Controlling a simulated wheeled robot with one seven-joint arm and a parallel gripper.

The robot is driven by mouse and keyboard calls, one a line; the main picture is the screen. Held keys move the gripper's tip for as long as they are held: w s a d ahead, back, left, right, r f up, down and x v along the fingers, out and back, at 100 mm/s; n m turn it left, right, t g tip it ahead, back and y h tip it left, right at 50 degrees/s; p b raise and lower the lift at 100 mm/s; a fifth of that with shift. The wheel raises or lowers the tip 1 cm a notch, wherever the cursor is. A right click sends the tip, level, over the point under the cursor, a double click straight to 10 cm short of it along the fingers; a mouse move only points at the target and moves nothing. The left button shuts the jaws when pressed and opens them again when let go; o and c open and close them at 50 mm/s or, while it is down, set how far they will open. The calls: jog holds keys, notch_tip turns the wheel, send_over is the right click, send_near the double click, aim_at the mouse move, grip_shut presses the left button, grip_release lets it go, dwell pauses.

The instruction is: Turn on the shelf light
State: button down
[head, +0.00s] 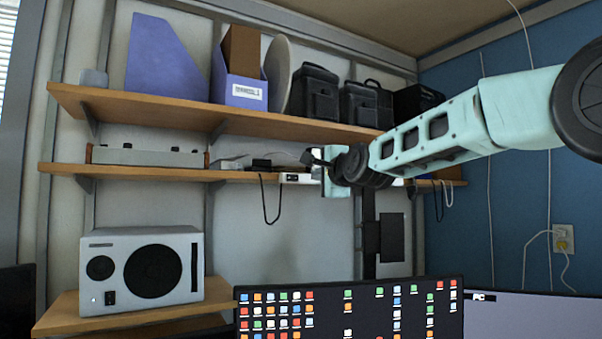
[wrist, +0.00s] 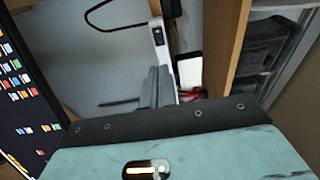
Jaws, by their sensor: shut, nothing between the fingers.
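A slim white fixture (head: 296,178) sits at the front edge of the lower shelf, just left of my gripper. In the wrist view it is a white bar with a small dark switch-like patch (wrist: 158,35), ahead of the fingers. I cannot tell from these frames whether it is lit. My gripper (head: 312,158) is at the height of the lower shelf, in front of it. In the wrist view my gripper (wrist: 157,82) is shut and empty, its fingers pointing along the bar. The fingers hide part of the bar, and contact with it cannot be told.
The lower shelf (head: 130,172) and upper shelf (head: 180,115) run along the wall, with boxes above. A black cable (head: 271,212) hangs below the lower shelf. A white block (wrist: 189,70) is beside my fingers. Monitors (head: 350,312) stand below; a white speaker (head: 145,268) is at left.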

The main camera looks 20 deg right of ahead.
jog(key=p, duration=0.6)
send_near(297, 178)
jog(key=w, duration=0.3)
jog(key=w+a, duration=0.1)
jog(key=w, duration=0.1)
jog(key=shift+w+r, duration=0.15)
jog(key=shift+r, duration=0.05)
jog(key=shift+w, duration=0.55)
jog(key=shift+w+f, duration=0.15)
jog(key=shift+w, duration=0.05)
jog(key=shift+w, duration=0.1)
